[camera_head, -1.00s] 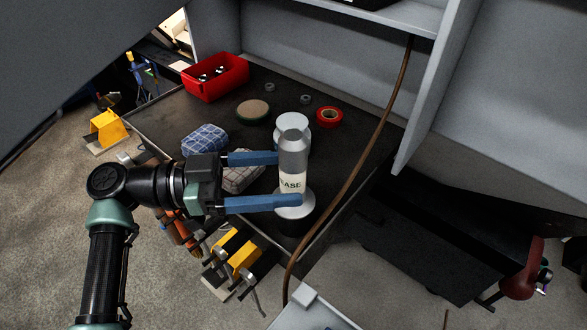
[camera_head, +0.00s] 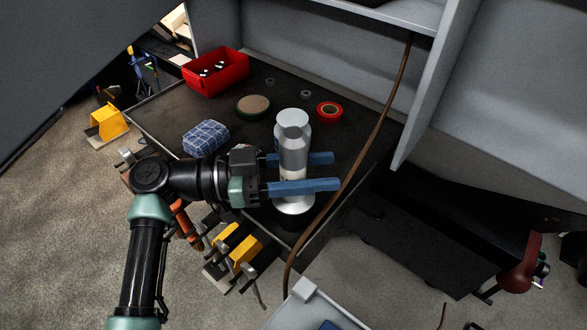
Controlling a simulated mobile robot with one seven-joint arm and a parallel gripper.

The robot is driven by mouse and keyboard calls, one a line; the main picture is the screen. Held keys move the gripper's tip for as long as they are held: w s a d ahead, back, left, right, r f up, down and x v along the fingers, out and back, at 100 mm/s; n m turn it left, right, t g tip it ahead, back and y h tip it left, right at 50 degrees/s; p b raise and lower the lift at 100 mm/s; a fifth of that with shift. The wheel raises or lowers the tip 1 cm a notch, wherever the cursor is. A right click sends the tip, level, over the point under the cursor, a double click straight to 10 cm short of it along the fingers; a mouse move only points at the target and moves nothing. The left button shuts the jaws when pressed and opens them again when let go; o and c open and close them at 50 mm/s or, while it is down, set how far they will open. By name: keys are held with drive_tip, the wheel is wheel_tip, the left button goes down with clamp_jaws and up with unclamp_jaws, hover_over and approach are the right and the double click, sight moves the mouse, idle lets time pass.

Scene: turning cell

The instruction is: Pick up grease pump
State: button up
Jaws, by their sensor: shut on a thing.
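The grease pump (camera_head: 293,158) is a silver-grey, upright cylinder with a pale, wide foot, near the front right corner of the dark bench top. My gripper (camera_head: 335,171) reaches in from the left, and its two blue fingers lie on either side of the pump's body. The gripper is shut on the pump, and the fingertips extend past it to the right. The near finger covers part of the pump's lower body. A pale round top (camera_head: 293,116) shows just behind the pump's head; I cannot tell clearly what it belongs to.
The dark bench (camera_head: 170,112) holds a red bin (camera_head: 216,73), a blue checked cloth (camera_head: 206,137), a round green-rimmed disc (camera_head: 253,107), a red tape roll (camera_head: 329,113) and small rings. A brown hose (camera_head: 377,125) hangs close right of the pump.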

clamp_jaws()
drive_tip(key=shift+r, duration=0.2)
